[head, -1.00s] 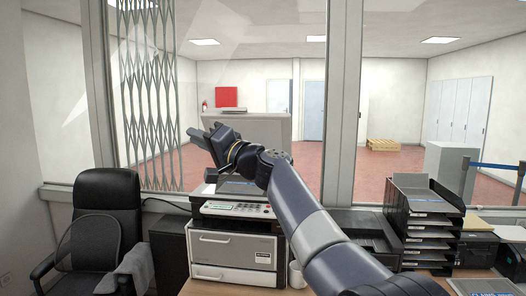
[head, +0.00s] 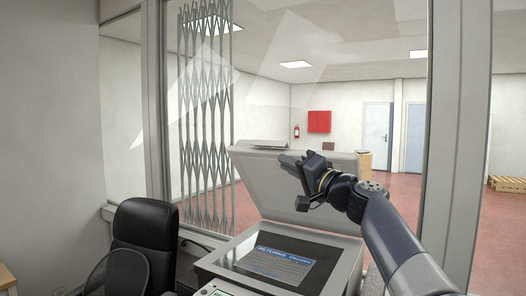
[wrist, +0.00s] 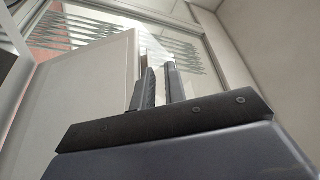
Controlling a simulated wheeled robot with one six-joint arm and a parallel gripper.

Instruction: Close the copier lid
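The copier (head: 225,258) stands at the bottom middle of the head view. Its lid (head: 262,190) is raised and leans back, a pale panel hinged at the rear. The glass (head: 275,262) lies uncovered, with a blue printed sheet (head: 282,264) on it. My gripper (head: 288,163) overlaps the upper part of the lid in the head view, its fingers pointing left. In the wrist view the fingers (wrist: 158,88) show a narrow gap with nothing between them. The lid (wrist: 85,92) fills the left of that view, and I see no clear contact.
A black office chair (head: 145,240) stands left of the copier. A window with a folding metal grille (head: 206,110) rises behind the counter. Beyond it lie an open red floor and a pallet (head: 507,184). The air above the glass is free.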

